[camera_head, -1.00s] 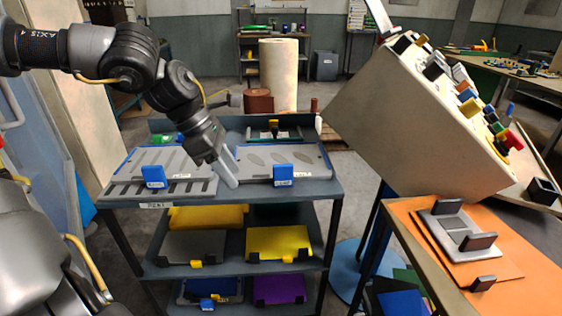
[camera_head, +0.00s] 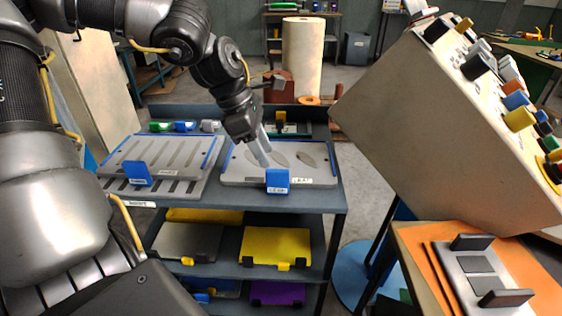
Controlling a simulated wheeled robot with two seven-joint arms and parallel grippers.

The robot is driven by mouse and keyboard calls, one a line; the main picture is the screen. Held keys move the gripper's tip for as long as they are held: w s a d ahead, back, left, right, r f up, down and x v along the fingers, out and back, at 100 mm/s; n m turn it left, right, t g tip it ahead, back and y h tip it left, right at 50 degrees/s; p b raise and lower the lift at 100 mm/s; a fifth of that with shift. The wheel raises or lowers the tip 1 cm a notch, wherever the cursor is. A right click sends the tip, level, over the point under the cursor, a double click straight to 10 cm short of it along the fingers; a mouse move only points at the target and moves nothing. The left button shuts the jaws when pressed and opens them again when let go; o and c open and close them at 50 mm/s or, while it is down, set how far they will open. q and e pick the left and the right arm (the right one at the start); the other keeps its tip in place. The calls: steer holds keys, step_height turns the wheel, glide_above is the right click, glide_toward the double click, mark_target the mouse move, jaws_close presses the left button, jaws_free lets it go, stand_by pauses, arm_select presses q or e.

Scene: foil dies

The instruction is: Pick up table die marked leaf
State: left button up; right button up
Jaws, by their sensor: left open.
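The die with leaf-shaped marks (camera_head: 298,170) is a flat grey plate lying at the right of the cart's top shelf. It has blue edging and a blue block (camera_head: 277,181) at its front, whose label is too small to read surely. My left gripper (camera_head: 263,160) points down over the left-middle part of this plate and is open, with nothing seen between its fingers. It hides a bit of the plate, and I cannot tell whether its tips touch. My right gripper is not in view.
A similar die with slanted slots (camera_head: 165,153) and a blue block (camera_head: 138,174) lies to the left. Yellow (camera_head: 275,244) and purple (camera_head: 277,293) plates are on lower shelves. A tilted control panel (camera_head: 440,130) with knobs stands close at right, above an orange-topped bench (camera_head: 430,262).

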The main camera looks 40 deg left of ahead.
mark_target(274, 170)
arm_select(q)
steer(key=x, duration=0.3)
steer(key=shift+w+f, duration=0.25)
steer(key=shift+w, duration=0.05)
steer(key=shift+s+d, duration=0.1)
steer(key=shift+f, duration=0.4)
steer(key=x, duration=0.3)
steer(key=shift+f, duration=0.4)
steer(key=shift+w+f, duration=0.3)
steer(key=shift+f, duration=0.05)
jaws_close()
